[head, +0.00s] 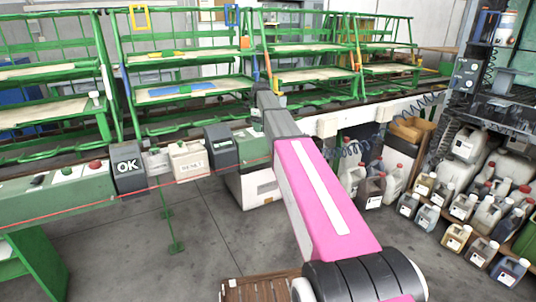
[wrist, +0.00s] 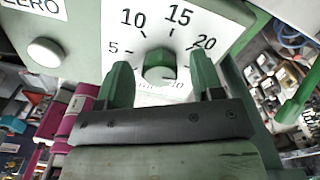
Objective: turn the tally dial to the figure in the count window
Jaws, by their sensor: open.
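The tally dial has a round green knob (wrist: 160,62) on a white scale plate (wrist: 118,42) in the wrist view. The figures 5, 10, 15 and 20 show around it; a lower figure is partly hidden by my gripper. The knob's face is pale, and I cannot tell for sure where it points. My gripper (wrist: 161,66) is open, with one green finger on each side of the knob. Gaps show between the fingers and the knob. In the head view my arm reaches to the green rail, and its end hides the dial. I cannot make out a figure in a count window.
A white button (wrist: 45,52) under a ZERO label is left of the dial. Along the rail in the head view are a dark OK box (head: 128,168), a pale labelled box (head: 189,160) and a red button (head: 95,167). Several jugs (head: 460,206) stand at the right.

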